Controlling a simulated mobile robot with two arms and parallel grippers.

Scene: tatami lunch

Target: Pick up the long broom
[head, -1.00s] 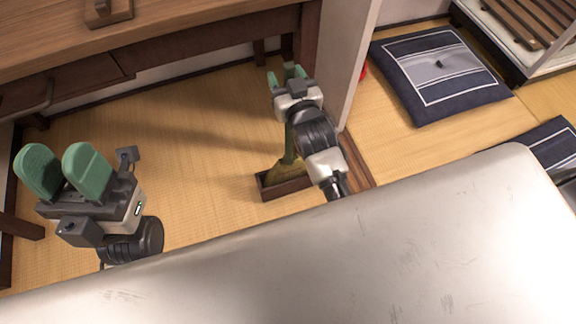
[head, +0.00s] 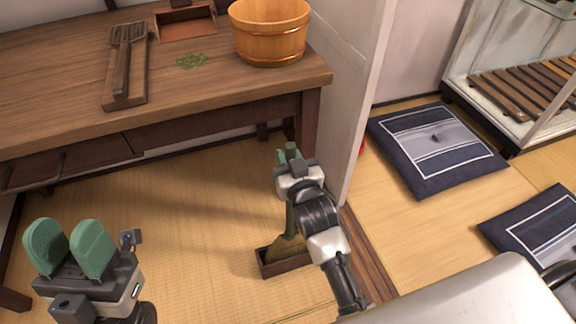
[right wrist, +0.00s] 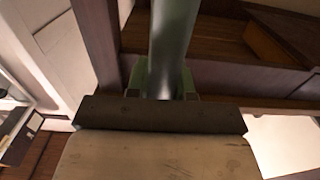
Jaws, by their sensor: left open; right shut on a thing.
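The long broom shows in the head view as pale brown bristles (head: 287,246) with a green handle rising from them. Its bristles sit in a low dark box (head: 266,270) on the mat floor. My right gripper (head: 287,155) is shut on the green handle above the bristles. In the right wrist view the handle (right wrist: 173,40) runs up between the green fingers of the right gripper (right wrist: 163,82). My arm hides part of the broom and box. My left gripper (head: 70,247) is open and empty at the lower left, away from the broom.
A wooden table (head: 215,90) stands behind, with a wooden tub (head: 268,35) and a board (head: 112,95) on it. A white partition (head: 345,100) stands just right of my right gripper. Floor cushions (head: 440,150) lie beyond it. Tatami between my grippers is clear.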

